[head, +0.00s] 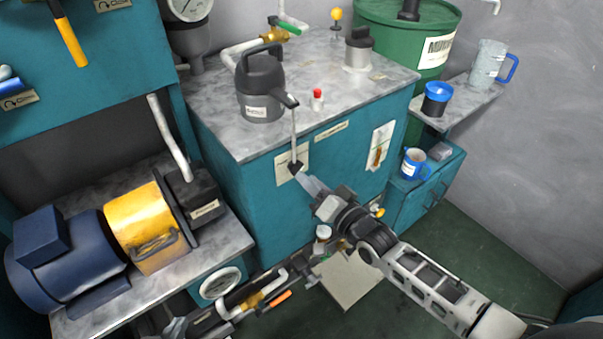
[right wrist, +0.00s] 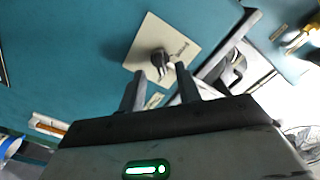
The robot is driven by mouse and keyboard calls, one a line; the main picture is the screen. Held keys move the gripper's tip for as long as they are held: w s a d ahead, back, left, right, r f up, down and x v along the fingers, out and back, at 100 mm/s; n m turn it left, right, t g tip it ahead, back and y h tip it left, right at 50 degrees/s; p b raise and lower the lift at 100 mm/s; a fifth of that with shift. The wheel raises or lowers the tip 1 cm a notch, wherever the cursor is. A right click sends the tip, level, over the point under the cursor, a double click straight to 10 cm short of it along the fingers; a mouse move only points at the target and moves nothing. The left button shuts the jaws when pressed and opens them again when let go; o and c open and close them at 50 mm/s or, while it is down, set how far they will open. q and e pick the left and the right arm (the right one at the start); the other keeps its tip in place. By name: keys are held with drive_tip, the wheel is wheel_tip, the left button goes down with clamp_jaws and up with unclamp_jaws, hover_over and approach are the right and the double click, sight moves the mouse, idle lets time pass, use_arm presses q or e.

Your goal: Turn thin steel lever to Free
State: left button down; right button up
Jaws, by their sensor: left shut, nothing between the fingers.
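The thin steel lever (head: 294,132) stands nearly upright on the teal cabinet's front, rising from a dark pivot on a cream plate (head: 284,164). The plate (right wrist: 153,35) and dark pivot (right wrist: 160,60) also show in the right wrist view; the writing is too small to read. My right gripper (head: 303,181) is just below and right of the pivot, fingers toward the plate.
A grey jug (head: 263,88) and a red-topped item (head: 317,100) stand on the cabinet top (head: 352,99). A yellow and blue motor (head: 146,228) is on the left bench. A blue mug (head: 413,164) stands on a low cabinet at right. Open floor (head: 480,240) lies at right.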

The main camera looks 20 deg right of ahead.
sight(296, 168)
drive_tip(key=x, duration=0.4)
drive_tip(key=shift+s, duration=0.1)
drive_tip(key=c, duration=0.7)
